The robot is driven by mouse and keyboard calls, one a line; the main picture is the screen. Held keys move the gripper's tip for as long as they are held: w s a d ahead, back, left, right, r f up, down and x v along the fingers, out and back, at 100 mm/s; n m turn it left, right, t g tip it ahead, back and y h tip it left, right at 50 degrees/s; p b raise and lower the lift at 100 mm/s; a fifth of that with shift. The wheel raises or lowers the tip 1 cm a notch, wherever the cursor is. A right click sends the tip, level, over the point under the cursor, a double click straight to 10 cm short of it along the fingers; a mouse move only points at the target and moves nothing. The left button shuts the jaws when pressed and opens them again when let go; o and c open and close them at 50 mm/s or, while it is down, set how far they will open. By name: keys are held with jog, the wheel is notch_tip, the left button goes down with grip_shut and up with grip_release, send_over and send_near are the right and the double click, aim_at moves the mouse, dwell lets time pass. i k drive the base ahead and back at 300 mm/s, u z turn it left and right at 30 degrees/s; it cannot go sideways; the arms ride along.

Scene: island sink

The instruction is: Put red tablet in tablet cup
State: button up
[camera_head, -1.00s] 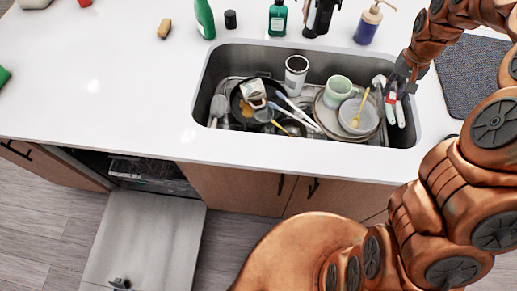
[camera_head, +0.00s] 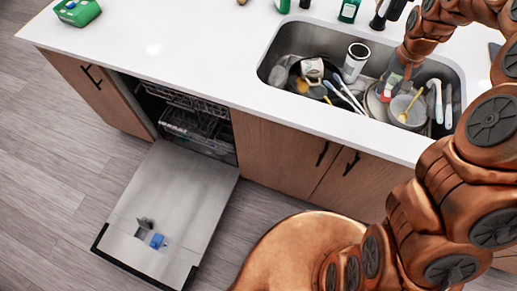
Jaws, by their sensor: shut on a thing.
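My gripper (camera_head: 394,86) is over the right part of the sink, shut on a small red thing (camera_head: 395,78) that looks like the red tablet. The fingers partly hide it, and its exact shape is too small to tell. The tablet cup (camera_head: 143,233) is on the inner face of the lowered dishwasher door (camera_head: 180,195), at the lower left, far from my gripper. Its small grey lid (camera_head: 146,222) appears raised. A small blue piece (camera_head: 157,240) shows beside it.
The sink (camera_head: 275,60) holds a pan, a white-and-black cup (camera_head: 355,62), plates, a bowl (camera_head: 408,110) and utensils. Green and dark bottles stand behind it. A green box (camera_head: 77,12) is on the left counter. The open dishwasher (camera_head: 190,120) shows its racks. Clear floor lies left of the door.

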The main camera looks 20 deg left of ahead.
aim_at(144, 234)
jog(key=u, duration=2.35)
jog(key=i, duration=0.75)
jog(key=u, duration=2.3)
